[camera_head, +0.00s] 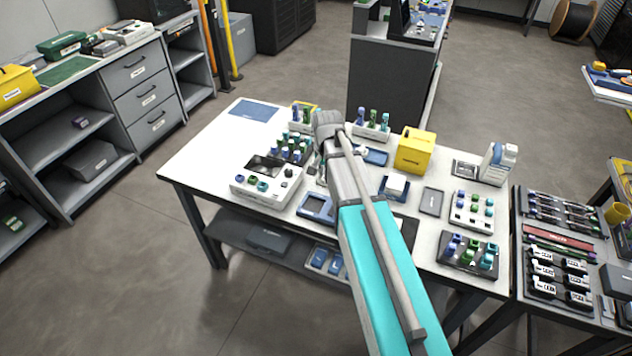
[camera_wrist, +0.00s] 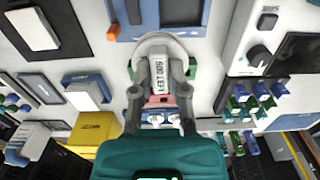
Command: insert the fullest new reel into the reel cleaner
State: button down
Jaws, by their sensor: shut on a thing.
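My gripper (camera_wrist: 161,85) is shut on a small reel (camera_wrist: 161,86) with a white label reading "500 LEFT". In the wrist view the reel lies between both fingers, with a pinkish-red part near the fingertips. A pale rounded body (camera_wrist: 163,42) with green parts at its sides shows under the reel. It may be the reel cleaner, but I cannot tell for sure, nor whether the reel touches it. In the head view my arm hides the fingertips and the reel. Other labelled dark reels (camera_head: 545,272) lie on the rack at the right.
A splicer-like device (camera_head: 266,182) with a dark screen stands left of my arm. Blue trays (camera_head: 316,208), a yellow box (camera_head: 414,150), a white block (camera_head: 396,186) and racks of coloured caps (camera_head: 470,250) crowd the white table (camera_head: 205,160).

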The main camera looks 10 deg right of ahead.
jog(key=a+f+b, duration=0.3)
jog(key=shift+w+a, duration=0.2)
jog(key=shift+a, duration=0.1)
jog(key=shift+f, duration=0.1)
dwell(0.4)
jog(key=b, duration=0.5)
send_over(314, 206)
jog(key=shift+s+f, duration=0.15)
jog(key=shift+f, duration=2.45)
jog(key=shift+f+b, duration=1.5)
jog(key=shift+b, duration=0.25)
jog(key=c, duration=0.6)
grip_release()
jog(key=shift+o, duration=0.2)
